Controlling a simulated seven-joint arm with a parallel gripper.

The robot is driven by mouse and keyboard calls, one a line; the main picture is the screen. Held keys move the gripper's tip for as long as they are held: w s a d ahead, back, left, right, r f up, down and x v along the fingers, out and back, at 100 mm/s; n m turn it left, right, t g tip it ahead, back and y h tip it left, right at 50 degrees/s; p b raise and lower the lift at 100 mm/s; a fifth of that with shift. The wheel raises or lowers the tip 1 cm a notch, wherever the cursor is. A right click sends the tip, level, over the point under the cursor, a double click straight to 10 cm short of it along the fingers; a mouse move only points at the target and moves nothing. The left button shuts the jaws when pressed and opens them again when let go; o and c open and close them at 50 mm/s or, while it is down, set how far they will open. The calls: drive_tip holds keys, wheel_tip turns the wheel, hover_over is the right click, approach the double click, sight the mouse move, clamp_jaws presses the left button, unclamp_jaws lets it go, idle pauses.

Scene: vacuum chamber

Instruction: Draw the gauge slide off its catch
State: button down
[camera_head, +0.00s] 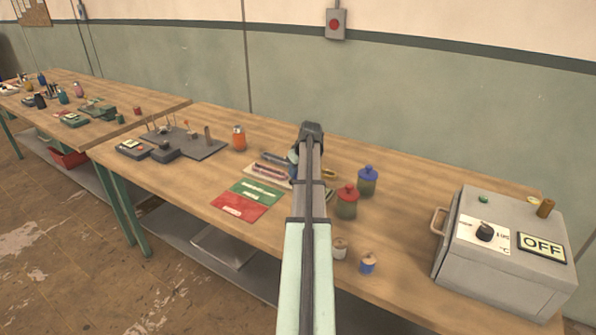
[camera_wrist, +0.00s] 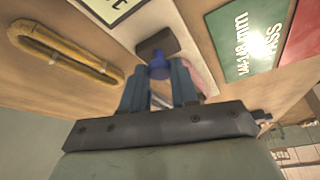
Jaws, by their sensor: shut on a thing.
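In the wrist view, a dark block with a round blue knob (camera_wrist: 158,68) sits between my fingertips; it looks like the gauge slide. My gripper (camera_wrist: 159,82) is shut on the blue knob, one blue-grey finger on each side. The dark block (camera_wrist: 156,44) lies just beyond the fingertips, beside a pale pinkish strip. In the head view, my arm hides the slide and most of the gripper. A pale board (camera_head: 257,178) with pinkish and dark pieces shows just left of my arm. The catch cannot be made out.
A green card (camera_head: 257,193) and red card (camera_head: 239,207) lie left of my arm. Red-lidded (camera_head: 347,203) and blue-lidded (camera_head: 367,181) jars stand close on its right, with two small spools nearer. A grey box marked OFF (camera_head: 505,262) stands far right.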

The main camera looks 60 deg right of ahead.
drive_tip(key=c, duration=0.9)
unclamp_jaws()
drive_tip(key=shift+o, duration=0.2)
drive_tip(key=shift+r, duration=0.1)
drive_tip(key=v, duration=1.3)
drive_tip(key=shift+s+a+r, duration=0.15)
drive_tip(key=shift+s+r, duration=0.05)
drive_tip(key=shift+r, duration=0.05)
